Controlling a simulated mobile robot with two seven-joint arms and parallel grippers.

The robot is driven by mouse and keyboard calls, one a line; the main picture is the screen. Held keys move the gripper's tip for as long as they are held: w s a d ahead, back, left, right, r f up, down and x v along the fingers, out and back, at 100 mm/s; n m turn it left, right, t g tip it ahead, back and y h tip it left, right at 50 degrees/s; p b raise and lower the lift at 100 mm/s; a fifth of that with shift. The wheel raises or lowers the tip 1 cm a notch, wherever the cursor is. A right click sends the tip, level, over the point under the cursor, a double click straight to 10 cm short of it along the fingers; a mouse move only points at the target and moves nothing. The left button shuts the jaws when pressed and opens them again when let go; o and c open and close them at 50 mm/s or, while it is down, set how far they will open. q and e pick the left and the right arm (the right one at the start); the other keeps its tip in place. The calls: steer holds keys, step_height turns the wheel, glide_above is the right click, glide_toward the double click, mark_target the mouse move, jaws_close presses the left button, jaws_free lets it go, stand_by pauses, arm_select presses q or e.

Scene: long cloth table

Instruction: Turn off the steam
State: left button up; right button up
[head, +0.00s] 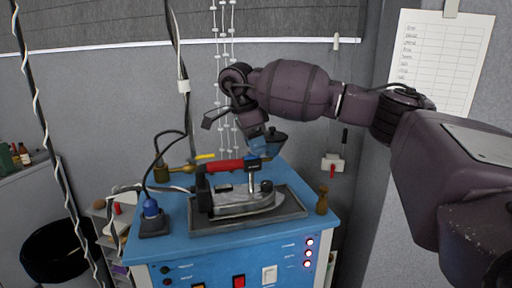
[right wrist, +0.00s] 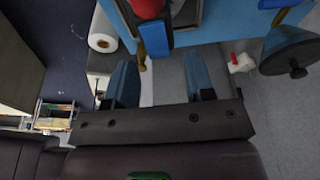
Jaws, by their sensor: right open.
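A blue steam station (head: 225,250) stands in the middle of the head view. An iron (head: 245,202) with a red handle rests in a dark tray (head: 290,212) on its top. A yellow lever (head: 205,156) sits by brass fittings (head: 162,173) at the back left of the top. The front has a red switch (head: 239,281), a white switch (head: 269,274) and several lit lights (head: 309,242). My right gripper (head: 265,146) is above the back of the station, partly hidden by its wrist. In the right wrist view its fingers (right wrist: 160,82) are apart, with nothing between them. My left gripper is out of view.
A blue plug-like fitting (head: 151,208) with a dark cable stands at the top's left. A small brown wooden piece (head: 322,200) stands at its right edge. Cables hang at the left. A white wall box (head: 332,162) is behind right. The wrist view shows a paper roll (right wrist: 102,42).

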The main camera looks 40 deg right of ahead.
mark_target(246, 156)
steer(key=p+v, duration=0.1)
steer(key=v, duration=0.8)
steer(key=shift+r, duration=0.35)
